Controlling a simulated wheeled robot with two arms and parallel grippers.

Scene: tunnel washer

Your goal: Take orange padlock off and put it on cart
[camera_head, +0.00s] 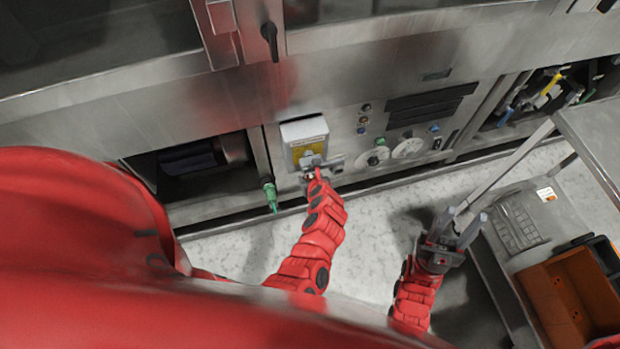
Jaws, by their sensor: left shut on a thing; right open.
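My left gripper (314,168) is at the front of a small grey switch box (304,134) with a yellow plate, on the washer's lower panel. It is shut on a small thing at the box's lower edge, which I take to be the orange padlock. The padlock is mostly hidden by the fingers, and I cannot tell whether it is still hooked on the box. My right gripper (459,228) is open and empty above the floor, left of the cart. The metal cart (492,285) stands at the right.
The cart carries a grey device (520,222) and an orange bin (570,302). A green-handled thing (270,192) hangs left of the box. Dials and buttons (378,157) are to its right. Pale floor (375,205) lies clear between washer and cart.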

